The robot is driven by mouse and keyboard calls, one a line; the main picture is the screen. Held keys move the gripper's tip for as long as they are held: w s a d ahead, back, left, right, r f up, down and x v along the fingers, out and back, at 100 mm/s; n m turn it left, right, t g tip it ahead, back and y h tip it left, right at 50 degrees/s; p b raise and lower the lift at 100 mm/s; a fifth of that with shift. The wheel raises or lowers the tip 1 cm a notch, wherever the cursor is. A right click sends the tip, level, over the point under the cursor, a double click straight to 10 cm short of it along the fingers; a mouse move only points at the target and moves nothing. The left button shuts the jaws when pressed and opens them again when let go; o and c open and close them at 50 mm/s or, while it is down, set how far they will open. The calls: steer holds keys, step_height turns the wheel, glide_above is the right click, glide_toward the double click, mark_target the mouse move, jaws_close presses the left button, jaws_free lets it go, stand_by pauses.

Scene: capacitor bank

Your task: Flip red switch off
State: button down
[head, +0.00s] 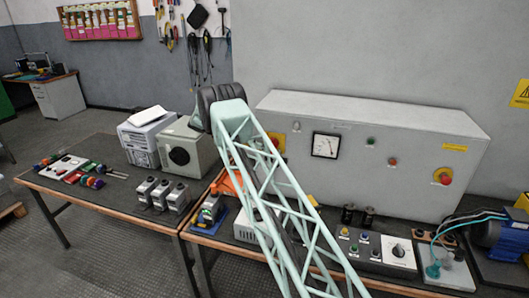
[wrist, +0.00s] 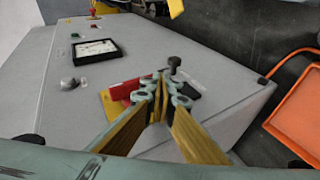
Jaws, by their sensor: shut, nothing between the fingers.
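The red switch (wrist: 124,88) sits on a yellow plate (wrist: 112,106) on the face of the grey cabinet (wrist: 40,85). In the wrist view my gripper (wrist: 160,78) is shut and empty, its fingertips just beside the red switch and partly covering it. I cannot tell whether they touch it. In the head view a bit of red and yellow (head: 275,141) shows on the cabinet's left side, mostly behind my arm. My gripper is hidden in the head view.
The cabinet also carries a gauge (head: 326,145) and a red knob on yellow (head: 443,176) at the right. Small control boxes (head: 395,251) stand on the bench below. An orange tray (wrist: 298,115) lies at the right in the wrist view.

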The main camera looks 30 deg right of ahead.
steer(key=shift+s+f+g+b, duration=0.1)
steer(key=shift+g+b, duration=0.2)
stand_by(1.2)
steer(key=shift+s+d+f+b, duration=0.1)
steer(key=shift+d+f+b, duration=0.05)
steer(key=shift+b, duration=0.25)
stand_by(2.3)
stand_by(0.4)
steer(key=w+a+r+b, duration=0.1)
steer(key=w+a+r, duration=0.1)
steer(key=w+a, duration=0.6)
steer(key=shift+a+r, duration=0.25)
steer(key=shift+a, duration=1.05)
steer(key=shift+w+r, duration=0.1)
steer(key=shift+r, duration=0.05)
